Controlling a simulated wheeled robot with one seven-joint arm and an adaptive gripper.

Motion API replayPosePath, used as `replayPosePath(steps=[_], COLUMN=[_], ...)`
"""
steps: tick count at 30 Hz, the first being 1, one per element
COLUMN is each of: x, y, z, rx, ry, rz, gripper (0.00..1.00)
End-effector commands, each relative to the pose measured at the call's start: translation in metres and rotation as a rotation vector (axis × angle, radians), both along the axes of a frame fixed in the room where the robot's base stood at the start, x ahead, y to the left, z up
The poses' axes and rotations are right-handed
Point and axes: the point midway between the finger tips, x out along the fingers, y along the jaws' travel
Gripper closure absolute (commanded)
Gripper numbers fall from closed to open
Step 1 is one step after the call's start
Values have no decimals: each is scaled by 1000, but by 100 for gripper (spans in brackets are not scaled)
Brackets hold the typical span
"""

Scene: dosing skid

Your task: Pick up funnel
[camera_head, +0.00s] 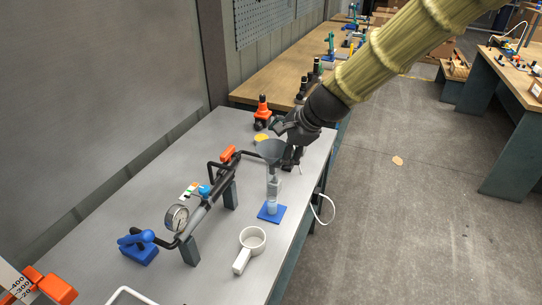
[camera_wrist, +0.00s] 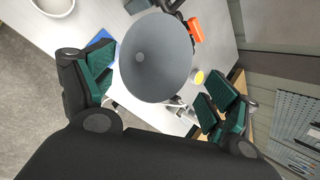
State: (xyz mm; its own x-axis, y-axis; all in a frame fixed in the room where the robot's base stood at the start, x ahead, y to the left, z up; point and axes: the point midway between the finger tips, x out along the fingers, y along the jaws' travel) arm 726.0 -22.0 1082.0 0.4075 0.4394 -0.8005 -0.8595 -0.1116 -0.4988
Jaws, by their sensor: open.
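The grey funnel (camera_head: 269,150) stands upright, wide mouth up, over a clear cylinder (camera_head: 272,206) on a blue base near the table's right edge. My gripper (camera_head: 286,146) is right beside the funnel at its right and far side, partly overlapping it in the head view. In the wrist view the funnel's round mouth (camera_wrist: 155,55) lies between the two green-padded fingers of my open gripper (camera_wrist: 163,80). The pads appear apart from the rim, though the exact gap in depth cannot be told. The funnel's lower stem is hidden in the wrist view.
A pipe assembly with a gauge (camera_head: 177,218) and an orange-handled valve (camera_head: 228,153) stands left of the funnel. A white dipper cup (camera_head: 252,240) sits in front.

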Motion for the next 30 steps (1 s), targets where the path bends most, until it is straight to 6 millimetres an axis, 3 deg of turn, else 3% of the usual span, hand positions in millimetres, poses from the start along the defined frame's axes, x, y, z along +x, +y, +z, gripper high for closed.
replayPosePath(steps=[6, 17, 25, 30], x=[8, 10, 10, 10], y=[8, 10, 10, 10], z=[-15, -19, -19, -19], rx=[0, 0, 0, 0], ry=[0, 0, 0, 0], rz=[1, 0, 0, 0], gripper=[13, 13, 58, 61])
